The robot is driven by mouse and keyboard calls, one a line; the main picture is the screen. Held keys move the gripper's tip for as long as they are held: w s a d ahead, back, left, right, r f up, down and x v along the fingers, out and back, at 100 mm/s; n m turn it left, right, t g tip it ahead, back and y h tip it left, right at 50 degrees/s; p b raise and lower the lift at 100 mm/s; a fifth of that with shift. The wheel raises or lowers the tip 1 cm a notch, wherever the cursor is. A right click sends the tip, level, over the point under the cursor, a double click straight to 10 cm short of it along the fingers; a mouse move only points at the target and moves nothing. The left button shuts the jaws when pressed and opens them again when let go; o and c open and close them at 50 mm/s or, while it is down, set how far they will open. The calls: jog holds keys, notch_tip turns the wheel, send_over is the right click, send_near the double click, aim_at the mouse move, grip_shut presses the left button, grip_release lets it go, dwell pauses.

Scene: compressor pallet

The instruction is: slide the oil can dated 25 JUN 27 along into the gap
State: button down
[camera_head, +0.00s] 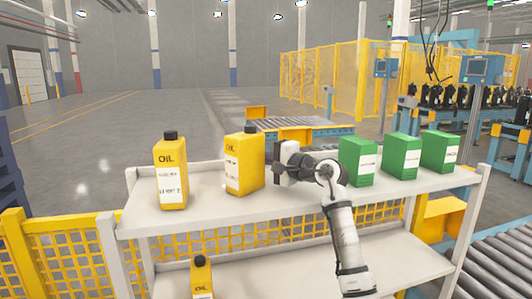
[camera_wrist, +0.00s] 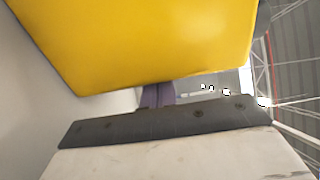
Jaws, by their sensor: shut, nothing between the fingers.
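Two yellow oil cans with dark caps stand upright on the upper shelf in the head view: a left oil can (camera_head: 171,178) and a right oil can (camera_head: 246,163). A bare gap lies between them. Their label dates are too small to read, so I cannot tell which is 25 JUN 27. My gripper (camera_head: 277,161) is shut and empty, close beside the right can's right side. In the wrist view a yellow can (camera_wrist: 150,40) fills the top, and my gripper's fingers (camera_wrist: 157,94) end at its edge. I cannot tell whether they touch it.
Several green boxes (camera_head: 358,163) stand on the right of the white shelf (camera_head: 305,213), behind and right of my arm. Another oil can (camera_head: 201,279) is on the lower shelf. A yellow mesh fence (camera_head: 75,272) runs at the left, and a roller conveyor (camera_head: 500,270) at the right.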

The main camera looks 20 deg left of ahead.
aim_at(262, 162)
dwell(0.3)
jog(key=s+b, duration=0.3)
jog(key=shift+f, duration=0.2)
jog(key=shift+s+r, duration=0.15)
jog(key=shift+s, duration=0.2)
jog(key=shift+w+r, duration=0.1)
